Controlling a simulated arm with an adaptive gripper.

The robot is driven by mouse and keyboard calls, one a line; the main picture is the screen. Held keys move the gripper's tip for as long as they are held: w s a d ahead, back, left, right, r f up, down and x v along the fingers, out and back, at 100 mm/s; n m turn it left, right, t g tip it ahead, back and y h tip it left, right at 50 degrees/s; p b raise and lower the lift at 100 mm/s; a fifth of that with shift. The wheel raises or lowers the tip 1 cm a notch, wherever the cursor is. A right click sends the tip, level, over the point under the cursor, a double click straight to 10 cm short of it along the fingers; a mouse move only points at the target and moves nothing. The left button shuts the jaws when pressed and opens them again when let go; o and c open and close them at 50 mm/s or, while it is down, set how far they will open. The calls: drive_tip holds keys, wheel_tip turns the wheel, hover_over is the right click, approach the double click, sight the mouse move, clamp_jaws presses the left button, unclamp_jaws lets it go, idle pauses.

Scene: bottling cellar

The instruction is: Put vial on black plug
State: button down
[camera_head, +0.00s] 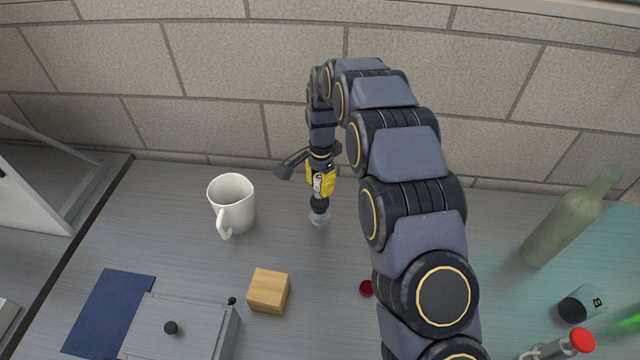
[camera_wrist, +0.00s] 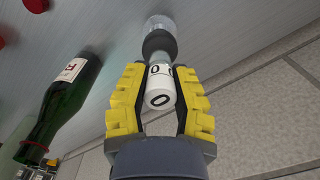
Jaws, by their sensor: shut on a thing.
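My gripper (camera_head: 321,184) points down near the wall, left of the middle of the bench. In the wrist view its yellow fingers (camera_wrist: 160,80) are closed around a white cylinder marked "0" (camera_wrist: 160,88), which looks like the vial. Directly beyond its far end is a dark rounded piece (camera_wrist: 160,43), which looks like the black plug; it also shows under the fingers in the head view (camera_head: 319,205). A clear glass part (camera_wrist: 160,23) lies beyond it, at the bench surface. I cannot tell whether the vial and dark piece touch or are one object.
A white mug (camera_head: 236,201) stands left of my gripper. A wooden block (camera_head: 268,291), a red disc (camera_head: 366,288) and a grey lidded box (camera_head: 180,330) are nearer. A green bottle (camera_head: 565,222) and a dark-capped clear vial (camera_head: 584,303) are at the right. The wall (camera_head: 220,130) is close behind.

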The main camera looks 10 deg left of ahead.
drive_tip(key=shift+f, duration=0.3)
drive_tip(key=shift+f, duration=0.2)
drive_tip(key=c, duration=1)
unclamp_jaws()
drive_tip(key=shift+o, duration=0.2)
wheel_tip(320, 180, up, 12)
drive_tip(key=shift+w+d+r, duration=0.15)
drive_tip(key=shift+r, duration=0.05)
